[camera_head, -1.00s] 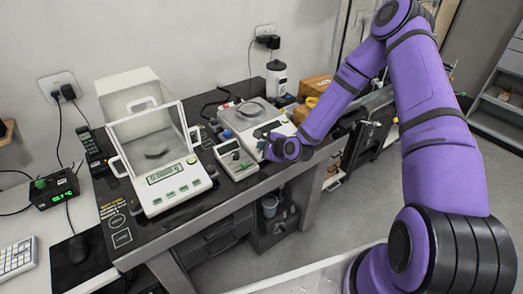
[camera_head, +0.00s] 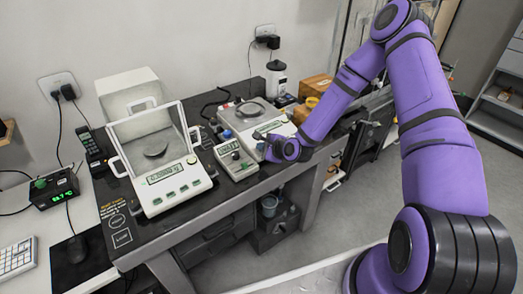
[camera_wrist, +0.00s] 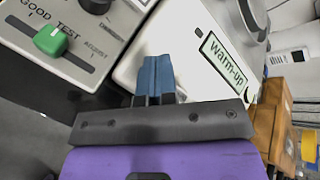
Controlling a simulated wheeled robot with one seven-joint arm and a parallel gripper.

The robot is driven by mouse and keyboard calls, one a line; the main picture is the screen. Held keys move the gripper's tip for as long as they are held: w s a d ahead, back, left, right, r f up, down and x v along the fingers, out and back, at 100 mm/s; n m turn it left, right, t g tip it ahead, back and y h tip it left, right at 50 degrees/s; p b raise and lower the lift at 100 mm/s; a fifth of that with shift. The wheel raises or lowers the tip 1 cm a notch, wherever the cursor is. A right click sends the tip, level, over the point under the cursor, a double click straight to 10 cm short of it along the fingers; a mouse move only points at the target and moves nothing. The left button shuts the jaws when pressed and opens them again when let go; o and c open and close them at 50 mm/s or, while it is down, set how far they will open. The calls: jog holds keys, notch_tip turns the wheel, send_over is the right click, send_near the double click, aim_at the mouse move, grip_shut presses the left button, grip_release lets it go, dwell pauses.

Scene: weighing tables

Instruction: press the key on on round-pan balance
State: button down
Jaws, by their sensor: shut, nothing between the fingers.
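The round-pan balance (camera_head: 233,120) is a white box with a round metal pan (camera_head: 251,108), behind my wrist in the head view. In the wrist view its white casing (camera_wrist: 190,32) fills the upper middle, and its display (camera_wrist: 224,60) reads "Warm-up". The edge of the pan (camera_wrist: 252,14) shows at the top right. My gripper (camera_wrist: 156,62) is shut and empty, with its blue fingertips together over the front of the casing, left of the display. The key is hidden from view, and I cannot tell whether the tips touch it.
A control box (camera_head: 236,159) with a green slider knob (camera_wrist: 50,40) stands close on the left. A larger balance with a glass draft shield (camera_head: 150,122) stands further left.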

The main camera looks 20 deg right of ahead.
jog(key=shift+r, duration=0.1)
jog(key=shift+s+r, duration=0.25)
jog(key=shift+r, duration=0.4)
jog(key=r, duration=0.1)
jog(key=s+r, duration=0.1)
jog(key=r, duration=0.2)
jog(key=shift+s+d+r, duration=0.2)
jog(key=shift+d+r, duration=0.1)
jog(key=shift+r, duration=0.1)
dwell(0.9)
